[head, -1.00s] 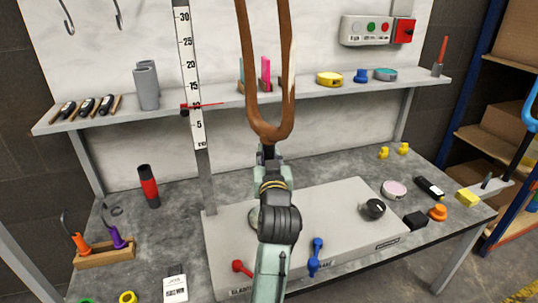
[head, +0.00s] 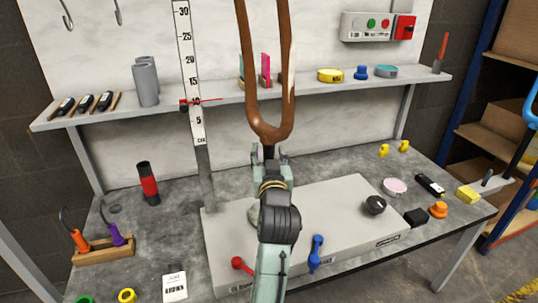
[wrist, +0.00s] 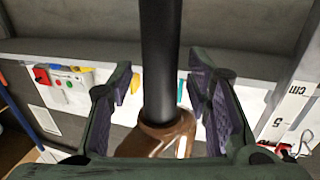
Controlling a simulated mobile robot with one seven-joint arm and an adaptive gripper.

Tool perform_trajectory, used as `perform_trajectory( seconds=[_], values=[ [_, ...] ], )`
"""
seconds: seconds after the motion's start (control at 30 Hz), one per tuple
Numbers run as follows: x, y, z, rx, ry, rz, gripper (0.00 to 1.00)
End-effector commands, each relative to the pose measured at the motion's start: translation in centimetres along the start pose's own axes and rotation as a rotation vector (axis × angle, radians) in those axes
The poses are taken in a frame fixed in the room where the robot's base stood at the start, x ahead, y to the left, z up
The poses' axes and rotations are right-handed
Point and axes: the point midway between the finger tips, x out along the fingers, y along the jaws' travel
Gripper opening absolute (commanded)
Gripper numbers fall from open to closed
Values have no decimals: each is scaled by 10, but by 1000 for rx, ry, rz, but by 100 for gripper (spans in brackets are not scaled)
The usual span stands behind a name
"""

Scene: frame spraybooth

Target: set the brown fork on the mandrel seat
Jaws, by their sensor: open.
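The brown fork (head: 272,128) stands upright in the head view with its two legs pointing up, their tops out of the picture. Its black tube (wrist: 158,62) runs between my jaws in the wrist view, beside the brown crown (wrist: 163,136). My gripper (head: 269,152) is open, with a finger on each side of the tube and visible gaps. The fork stays up without being gripped. The tube's lower end is hidden behind my arm. A grey round part (head: 254,215), possibly the mandrel seat, shows partly behind my arm on the pale grey base (head: 335,210).
A vertical ruler (head: 190,75) with a red pointer stands left of the fork. A shelf (head: 225,103) with small items runs behind it. Red (head: 242,266) and blue (head: 316,252) levers are at the base's front. A tool block (head: 104,250) stands at left.

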Motion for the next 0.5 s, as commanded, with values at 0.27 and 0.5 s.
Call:
perform_trajectory(
  seconds=[0.27, 0.5],
  values=[
    [-2, 0, 2, -1, -5, 0, 45],
    [-38, 0, 2, -2, -2, 1, 45]
  ],
)
